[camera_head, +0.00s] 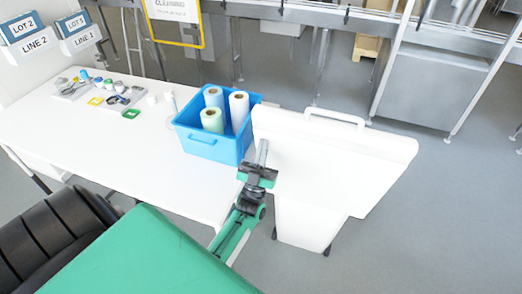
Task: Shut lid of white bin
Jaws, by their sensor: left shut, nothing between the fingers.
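The white bin (308,222) stands on the floor right of the white table. Its broad white lid (345,148) shows above the body, with a bar handle (335,116) along the far edge. The white surfaces blend, so I cannot tell the lid's exact angle or whether it is fully down. My left gripper (262,152) is shut and empty at the left part of the lid, its fingers pointing away. I cannot tell whether they touch the lid. My right gripper is not in view.
A blue crate (203,146) with 3 rolls stands at the table's right end, close to the bin. The white table (120,150) holds small parts at its far left. Grey floor (440,220) is clear to the right; metal frames stand behind.

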